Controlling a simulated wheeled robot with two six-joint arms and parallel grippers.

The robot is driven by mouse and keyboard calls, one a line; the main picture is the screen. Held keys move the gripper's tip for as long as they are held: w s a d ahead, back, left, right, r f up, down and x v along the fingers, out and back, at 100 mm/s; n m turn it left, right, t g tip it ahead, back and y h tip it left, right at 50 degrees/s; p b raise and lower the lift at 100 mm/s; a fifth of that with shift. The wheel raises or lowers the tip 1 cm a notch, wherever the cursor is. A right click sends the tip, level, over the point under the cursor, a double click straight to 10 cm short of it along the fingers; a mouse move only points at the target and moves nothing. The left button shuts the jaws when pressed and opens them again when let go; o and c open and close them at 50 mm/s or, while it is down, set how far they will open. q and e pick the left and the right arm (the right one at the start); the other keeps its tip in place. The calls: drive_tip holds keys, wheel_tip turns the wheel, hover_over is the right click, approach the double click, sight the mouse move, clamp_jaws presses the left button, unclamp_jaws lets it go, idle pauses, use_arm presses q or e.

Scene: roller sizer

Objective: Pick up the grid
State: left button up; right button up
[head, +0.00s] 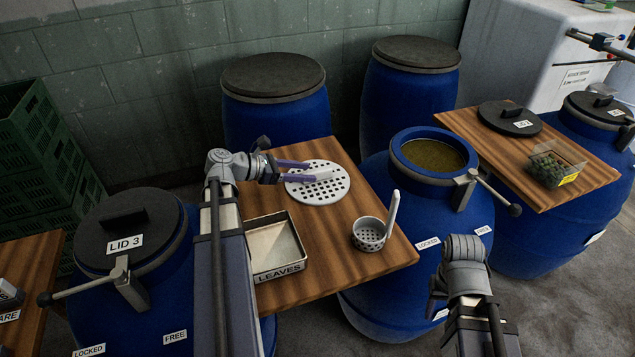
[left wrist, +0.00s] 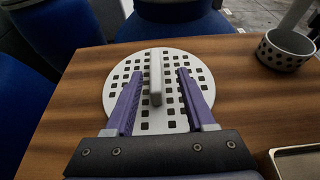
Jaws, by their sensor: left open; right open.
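The grid (head: 333,190) is a round, pale, perforated disc with a raised bar handle, lying flat on the wooden table. In the left wrist view the grid (left wrist: 196,120) fills the middle, its handle (left wrist: 155,78) standing upright between my fingers. My left gripper (head: 308,172) is open at the grid. In the left wrist view my left gripper (left wrist: 160,74) has one purple finger on each side of the handle, with a gap on both sides. My right gripper (head: 434,293) is at lower right, away from the grid, in front of the open blue barrel; its fingers are mostly hidden.
A metal tray labelled LEAVES (head: 278,272) and a perforated ladle cup (head: 369,236) share the table. An open blue barrel (head: 380,175) stands right of it; closed barrels (head: 275,115) stand behind. Another table holds a lid (head: 510,118) and a crate of green olives (head: 552,168).

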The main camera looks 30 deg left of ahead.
sight(308, 173)
use_arm(q)
drive_tip(key=w+d+f+b, duration=0.2)
drive_tip(key=w, duration=0.1)
drive_tip(key=shift+w+f+b, duration=0.3)
drive_tip(key=shift+f+b, duration=0.05)
drive_tip(key=shift+w+d, duration=0.15)
drive_tip(key=shift+d, duration=0.05)
clamp_jaws()
idle(0.5)
